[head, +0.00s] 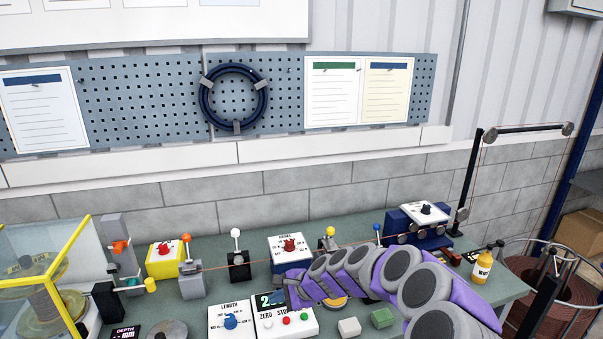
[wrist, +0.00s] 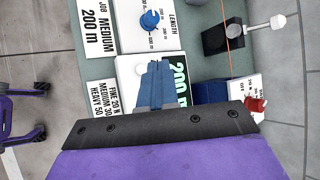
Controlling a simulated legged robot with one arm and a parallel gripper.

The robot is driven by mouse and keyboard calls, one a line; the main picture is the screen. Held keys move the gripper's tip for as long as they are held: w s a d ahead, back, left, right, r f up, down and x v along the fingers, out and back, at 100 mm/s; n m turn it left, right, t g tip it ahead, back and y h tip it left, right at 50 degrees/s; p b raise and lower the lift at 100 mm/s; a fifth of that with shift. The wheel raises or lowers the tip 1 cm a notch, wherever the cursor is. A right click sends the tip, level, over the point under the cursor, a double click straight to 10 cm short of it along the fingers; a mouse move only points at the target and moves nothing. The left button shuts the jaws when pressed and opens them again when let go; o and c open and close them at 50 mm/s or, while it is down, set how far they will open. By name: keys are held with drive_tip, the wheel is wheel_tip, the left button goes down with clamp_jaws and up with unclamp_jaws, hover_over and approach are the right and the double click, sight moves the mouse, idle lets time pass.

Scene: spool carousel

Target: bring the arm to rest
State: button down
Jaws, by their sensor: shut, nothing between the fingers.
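My gripper (wrist: 154,84) is shut and empty in the wrist view, its two blue-grey fingers together over the white counter box with the green display (wrist: 180,72). In the head view my purple and grey arm reaches in from the lower right over the bench (head: 385,218). I cannot tell whether the fingers touch the box.
The white LENGTH box with a blue knob (head: 231,321) stands left of the counter. A brake box with a red knob (head: 290,245), a yellow box (head: 164,260), a yellow bottle (head: 482,265) and a glazed spool guard (head: 45,265) line the bench. A thin wire crosses the bench.

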drive_tip(key=s+d+r+n+g+h, duration=0.15)
drive_tip(key=s+r+n, duration=0.35)
drive_tip(key=s, duration=0.5)
drive_tip(key=s+d+r+n+g+h, duration=0.15)
drive_tip(key=s+r+n, duration=0.35)
drive_tip(key=s, duration=0.5)
drive_tip(key=s+d+n+g+h, duration=0.1)
drive_tip(key=s+d+h, duration=0.1)
drive_tip(key=s+d, duration=0.7)
drive_tip(key=s+d+f+n+g+h, duration=0.1)
drive_tip(key=s+d+h, duration=0.2)
drive_tip(key=s+d, duration=0.6)
drive_tip(key=s, duration=0.7)
drive_tip(key=shift+s+n+g+h+b, duration=0.2)
drive_tip(key=shift+n+g+h+b, duration=0.1)
drive_tip(key=shift+n, duration=0.1)
